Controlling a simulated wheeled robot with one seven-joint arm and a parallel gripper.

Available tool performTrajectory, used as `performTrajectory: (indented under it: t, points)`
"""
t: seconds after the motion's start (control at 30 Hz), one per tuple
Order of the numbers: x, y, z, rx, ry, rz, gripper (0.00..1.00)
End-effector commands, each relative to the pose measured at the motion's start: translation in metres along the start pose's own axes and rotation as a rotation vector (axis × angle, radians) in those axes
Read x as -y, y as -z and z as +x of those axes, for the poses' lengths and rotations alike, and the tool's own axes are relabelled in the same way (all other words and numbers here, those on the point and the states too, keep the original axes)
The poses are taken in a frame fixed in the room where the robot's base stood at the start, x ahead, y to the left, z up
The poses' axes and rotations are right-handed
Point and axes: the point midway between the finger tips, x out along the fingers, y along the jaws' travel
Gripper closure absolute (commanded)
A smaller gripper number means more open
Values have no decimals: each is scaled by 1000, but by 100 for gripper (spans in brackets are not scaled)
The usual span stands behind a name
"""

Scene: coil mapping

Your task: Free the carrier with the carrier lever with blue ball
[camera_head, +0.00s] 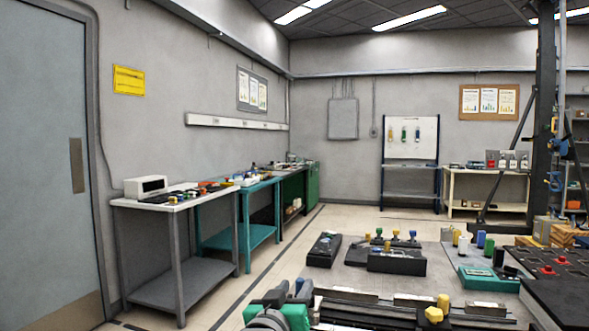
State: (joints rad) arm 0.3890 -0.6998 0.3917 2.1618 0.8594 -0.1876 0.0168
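A rail-like dark assembly (375,305) lies at the bottom of the view, cut off by the lower edge. At its left end is a green block (293,317) with a dark grey rounded part beside it, which looks like the carrier, though I cannot be sure. A small blue ball (299,284) shows just above the green block, close to dark lever-like parts. How the lever is set cannot be told. A yellow ball (444,301) stands at the rail's right part. I do not see my gripper in this view.
Behind the rail, black boxes (397,262) with coloured knobs stand on a grey surface (350,282). A teal box (488,279) and a dark panel with red knobs (550,268) are at right. Benches (160,203) line the left wall. Floor between them is clear.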

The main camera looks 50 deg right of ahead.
Motion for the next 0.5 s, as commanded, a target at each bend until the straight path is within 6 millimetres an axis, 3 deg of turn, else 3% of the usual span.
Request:
performTrajectory:
  t: [0.03,0.5]
  points:
    - [-5,24,0,0,0,0,61]
    - [-26,128,0,0,-1,0,61]
